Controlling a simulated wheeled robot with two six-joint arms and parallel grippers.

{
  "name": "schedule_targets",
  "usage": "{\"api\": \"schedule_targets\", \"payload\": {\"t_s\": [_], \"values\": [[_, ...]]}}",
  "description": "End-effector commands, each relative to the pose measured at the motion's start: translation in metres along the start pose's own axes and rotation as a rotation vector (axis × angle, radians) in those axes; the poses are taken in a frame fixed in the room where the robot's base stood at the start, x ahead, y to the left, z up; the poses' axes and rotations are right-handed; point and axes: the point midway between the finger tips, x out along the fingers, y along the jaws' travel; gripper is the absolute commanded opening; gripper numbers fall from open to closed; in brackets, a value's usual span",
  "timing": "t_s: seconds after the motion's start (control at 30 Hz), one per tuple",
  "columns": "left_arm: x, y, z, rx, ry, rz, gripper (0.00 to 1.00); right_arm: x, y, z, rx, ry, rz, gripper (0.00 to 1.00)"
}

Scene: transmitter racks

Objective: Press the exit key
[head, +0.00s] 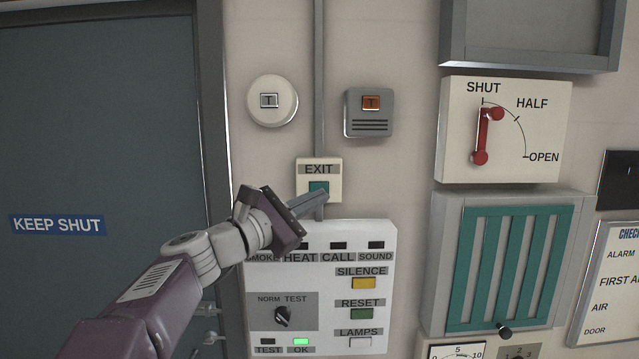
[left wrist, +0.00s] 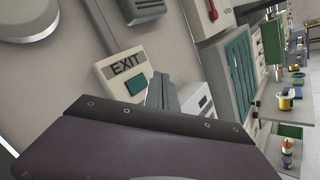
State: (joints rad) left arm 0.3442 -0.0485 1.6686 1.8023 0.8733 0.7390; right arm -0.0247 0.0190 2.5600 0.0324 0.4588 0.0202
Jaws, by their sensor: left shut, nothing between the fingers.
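The exit key is a green square (head: 319,187) on a cream box labelled EXIT (head: 319,168), fixed to the wall above the white alarm panel. It also shows in the left wrist view as a green square (left wrist: 136,84) on the tilted box. My left gripper (head: 321,202) is shut and empty. In the head view its fingertips overlap the lower part of the exit box, just below and in front of the green key. In the left wrist view the fingers (left wrist: 161,92) stand just right of the key. I cannot tell whether they touch it. My right gripper is not in view.
The white alarm panel (head: 382,262) with lamps, a knob and buttons is directly below. A grey door (head: 100,120) marked KEEP SHUT is at left. A red lever (head: 482,135) and a green-slatted vent (head: 512,262) are at right. A round detector (head: 272,101) and grey sounder (head: 369,113) are above.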

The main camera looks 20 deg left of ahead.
Motion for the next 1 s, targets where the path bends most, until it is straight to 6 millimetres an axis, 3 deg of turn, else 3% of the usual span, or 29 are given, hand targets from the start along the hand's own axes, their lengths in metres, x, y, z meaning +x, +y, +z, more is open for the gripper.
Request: {"api": "schedule_targets", "payload": {"t_s": [0.3,1.0], "values": [[0.02,0.015,-0.014,0.0,0.0,0.0,0.0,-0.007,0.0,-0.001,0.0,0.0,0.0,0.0],[0.021,0.015,-0.015,0.0,0.0,0.0,0.0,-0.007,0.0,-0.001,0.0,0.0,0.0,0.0]]}}
